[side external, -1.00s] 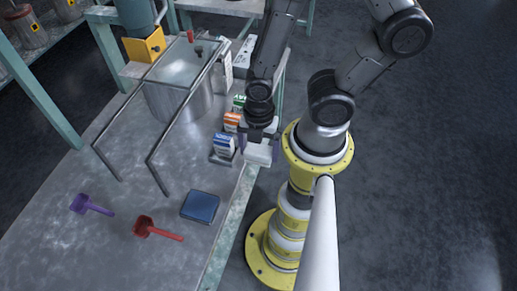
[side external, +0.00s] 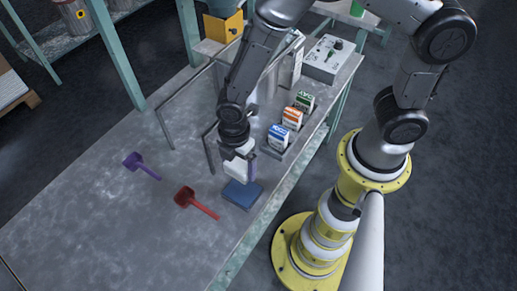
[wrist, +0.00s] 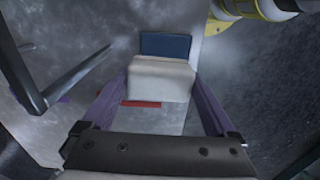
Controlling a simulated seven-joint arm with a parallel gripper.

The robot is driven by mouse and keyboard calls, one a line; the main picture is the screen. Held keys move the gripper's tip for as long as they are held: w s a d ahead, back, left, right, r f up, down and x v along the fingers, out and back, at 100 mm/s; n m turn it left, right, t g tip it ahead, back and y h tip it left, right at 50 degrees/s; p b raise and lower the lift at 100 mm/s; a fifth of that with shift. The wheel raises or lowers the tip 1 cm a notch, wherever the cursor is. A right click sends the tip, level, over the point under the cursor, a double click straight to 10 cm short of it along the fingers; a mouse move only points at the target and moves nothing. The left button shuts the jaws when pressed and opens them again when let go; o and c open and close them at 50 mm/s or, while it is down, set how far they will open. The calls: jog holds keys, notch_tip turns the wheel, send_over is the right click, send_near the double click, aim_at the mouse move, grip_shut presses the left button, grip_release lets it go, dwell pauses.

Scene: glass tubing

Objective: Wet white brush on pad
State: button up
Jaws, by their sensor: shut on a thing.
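My gripper (side external: 240,160) is shut on a white block-shaped piece, the white brush (side external: 238,168). In the wrist view the brush (wrist: 160,78) sits between the two purple fingers (wrist: 158,100). The blue pad (side external: 243,194) lies on the table near its right edge, just below and in front of the brush in the side view. The pad (wrist: 166,45) shows beyond the brush in the wrist view. The brush is close to the pad; I cannot tell whether they touch. The brush's underside is hidden.
A red scoop (side external: 190,198) lies left of the pad and a purple scoop (side external: 138,164) farther left. A metal frame (side external: 165,130) stands behind the gripper. Small blue, orange and green boxes (side external: 291,118) stand in a holder to the right. The table's front left is clear.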

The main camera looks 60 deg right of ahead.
jog(key=shift+s+a+f, duration=0.25)
jog(key=shift+s+f, duration=0.25)
jog(key=shift+f, duration=0.1)
send_over(242, 190)
jog(key=shift+f, duration=2.85)
jog(key=shift+f, duration=0.65)
jog(key=shift+r, duration=0.1)
jog(key=shift+r, duration=3.5)
